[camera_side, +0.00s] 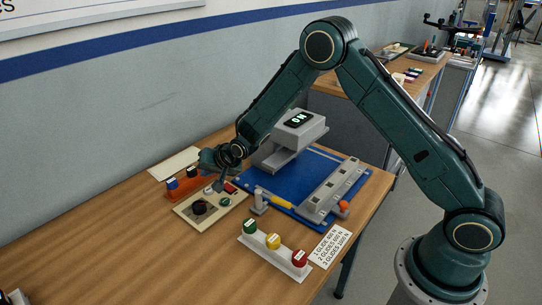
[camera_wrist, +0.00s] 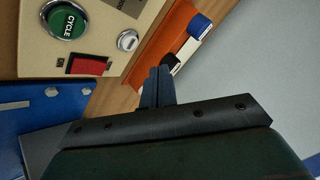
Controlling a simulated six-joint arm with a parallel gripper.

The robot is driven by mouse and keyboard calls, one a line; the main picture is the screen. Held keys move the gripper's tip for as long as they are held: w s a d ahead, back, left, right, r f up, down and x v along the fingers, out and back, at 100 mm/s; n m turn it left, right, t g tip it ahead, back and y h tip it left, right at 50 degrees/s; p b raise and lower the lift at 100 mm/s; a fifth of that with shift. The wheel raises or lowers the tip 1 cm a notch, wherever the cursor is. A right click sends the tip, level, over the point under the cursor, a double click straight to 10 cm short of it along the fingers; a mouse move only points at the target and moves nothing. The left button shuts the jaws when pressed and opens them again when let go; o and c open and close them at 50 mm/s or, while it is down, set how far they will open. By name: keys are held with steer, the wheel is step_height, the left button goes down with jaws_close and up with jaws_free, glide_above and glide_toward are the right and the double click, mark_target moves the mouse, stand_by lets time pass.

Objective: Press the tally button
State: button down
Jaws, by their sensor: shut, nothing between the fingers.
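A beige control panel (camera_side: 184,208) lies on the table below my gripper (camera_side: 212,172). In the wrist view the panel (camera_wrist: 32,62) carries a green button marked CYCLE (camera_wrist: 66,21), a red rocker switch (camera_wrist: 87,66) and a small pale round button (camera_wrist: 128,40). No readable label says which one is the tally button. I cannot tell how high the fingertips are.
The orange holder (camera_side: 184,186) has blue-topped and black-topped items. A blue plate (camera_side: 275,180) bears a grey machine with an ON display (camera_side: 298,119). A white block (camera_side: 262,258) has green, yellow and red knobs.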

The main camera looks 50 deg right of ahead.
steer(key=shift+r, duration=0.85)
steer(key=shift+r, duration=0.1)
steer(key=s+d+r+n+g, duration=0.1)
steer(key=s+d+r+n, duration=0.1)
steer(key=s+r, duration=0.75)
steer(key=s+d+r+n+g, duration=0.1)
steer(key=s+d+r+n, duration=0.1)
steer(key=s+r, duration=0.7)
steer(key=s+d+r+n, duration=0.1)
steer(key=s+r+n, duration=0.1)
steer(key=s, duration=1)
steer(key=s+d+r+n+g+h, duration=0.1)
steer(key=s+r, duration=0.1)
steer(key=s, duration=1.1)
steer(key=shift+r+n+g, duration=0.3)
steer(key=shift+r+n, duration=0.05)
steer(key=shift+n, duration=0.05)
steer(key=c, duration=2.1)
jaws_free()
